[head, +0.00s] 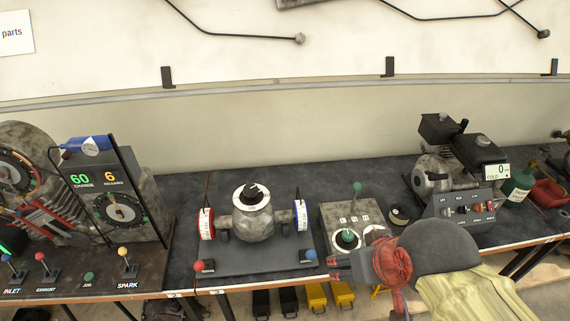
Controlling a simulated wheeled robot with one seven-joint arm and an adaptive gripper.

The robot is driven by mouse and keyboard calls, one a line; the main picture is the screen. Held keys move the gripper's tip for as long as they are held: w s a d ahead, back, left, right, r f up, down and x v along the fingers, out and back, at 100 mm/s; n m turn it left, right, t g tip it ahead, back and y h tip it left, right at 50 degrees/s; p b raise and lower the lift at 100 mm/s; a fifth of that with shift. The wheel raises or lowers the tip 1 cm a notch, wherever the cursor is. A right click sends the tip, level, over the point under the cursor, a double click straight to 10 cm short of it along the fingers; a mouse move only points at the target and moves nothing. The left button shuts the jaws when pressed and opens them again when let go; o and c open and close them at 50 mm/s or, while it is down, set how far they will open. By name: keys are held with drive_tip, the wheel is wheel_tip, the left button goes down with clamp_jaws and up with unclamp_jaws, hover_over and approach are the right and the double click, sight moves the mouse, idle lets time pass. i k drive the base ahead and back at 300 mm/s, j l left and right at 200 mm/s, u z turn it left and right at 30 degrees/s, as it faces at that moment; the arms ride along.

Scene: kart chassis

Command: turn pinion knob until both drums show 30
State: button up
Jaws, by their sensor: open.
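The pinion knob (251,192) is black and sits on a white dial atop the round grey metal housing (253,223) in the middle of the bench. A red-rimmed drum (206,223) stands at the housing's left and a blue-rimmed drum (300,214) at its right. Both drums have white bands with marks too small to read. My gripper (338,266) is open, at the right front of the housing's base plate, apart from the knob and to the right of and below it. Part of its jaws is hard to make out.
A red-balled lever (199,266) and a blue-balled lever (310,255) stand at the base plate's front corners. A box with a green-knobbed lever (356,188) is close behind my gripper. An engine (464,160) stands right; a gauge panel (115,205) stands left.

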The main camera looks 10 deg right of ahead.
sight(251, 195)
drive_tip(key=j+z, duration=0.35)
drive_tip(key=k+j+z, duration=0.15)
drive_tip(key=j+z, duration=0.25)
drive_tip(key=k+j+z, duration=0.15)
drive_tip(key=z, duration=0.2)
drive_tip(key=j, duration=0.1)
